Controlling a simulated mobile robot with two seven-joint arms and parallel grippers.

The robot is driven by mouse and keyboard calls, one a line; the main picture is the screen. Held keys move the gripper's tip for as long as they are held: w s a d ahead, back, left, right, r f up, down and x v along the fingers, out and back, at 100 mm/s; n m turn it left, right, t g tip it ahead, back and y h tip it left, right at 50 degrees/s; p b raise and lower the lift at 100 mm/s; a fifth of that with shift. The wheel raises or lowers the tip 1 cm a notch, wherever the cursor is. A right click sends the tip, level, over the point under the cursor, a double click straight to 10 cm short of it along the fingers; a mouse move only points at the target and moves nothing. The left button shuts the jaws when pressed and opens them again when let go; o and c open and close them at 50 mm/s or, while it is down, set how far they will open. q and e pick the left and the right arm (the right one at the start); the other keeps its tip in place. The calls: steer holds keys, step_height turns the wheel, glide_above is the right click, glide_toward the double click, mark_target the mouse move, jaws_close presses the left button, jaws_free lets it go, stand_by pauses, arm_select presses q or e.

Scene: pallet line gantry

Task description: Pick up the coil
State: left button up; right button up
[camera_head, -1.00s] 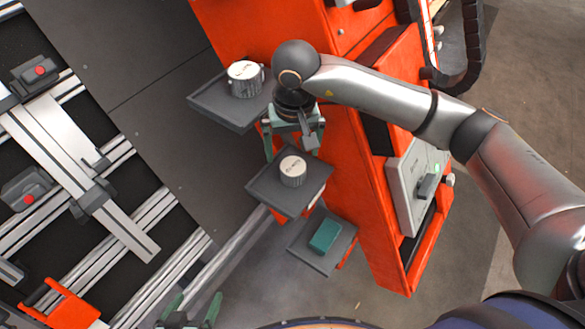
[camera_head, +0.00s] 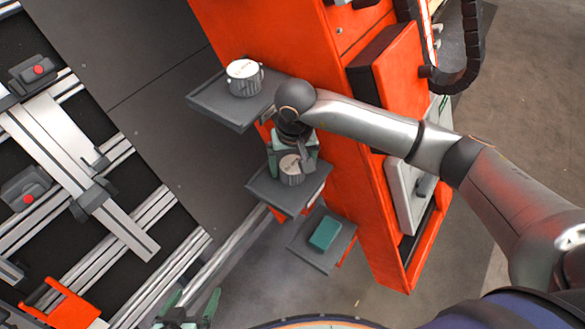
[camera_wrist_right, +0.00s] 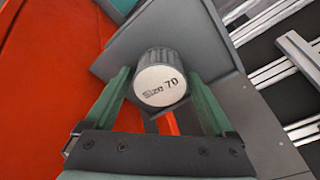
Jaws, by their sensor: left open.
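A short dark grey cylinder with a white end marked "Size 70", which I take for the coil (camera_head: 291,170), stands on the middle grey shelf (camera_head: 262,192). It also shows in the right wrist view (camera_wrist_right: 160,84). My right gripper (camera_head: 292,163) is over it, pointing down, with one green finger on each side. In the right wrist view the right gripper (camera_wrist_right: 162,88) is open, and I see no firm contact with the cylinder. My left gripper (camera_head: 190,308) is open and empty at the bottom edge, partly cut off.
A larger ribbed, white-topped cylinder (camera_head: 244,77) stands on the upper shelf (camera_head: 215,107). A teal block (camera_head: 324,233) lies on the lower shelf (camera_head: 312,257). The shelves are fixed to an orange frame (camera_head: 345,215). Metal rails (camera_head: 130,220) run at the left.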

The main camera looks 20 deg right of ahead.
steer(key=c, duration=1.3)
steer(key=shift+r, duration=0.1)
jaws_close()
steer(key=shift+r, duration=0.1)
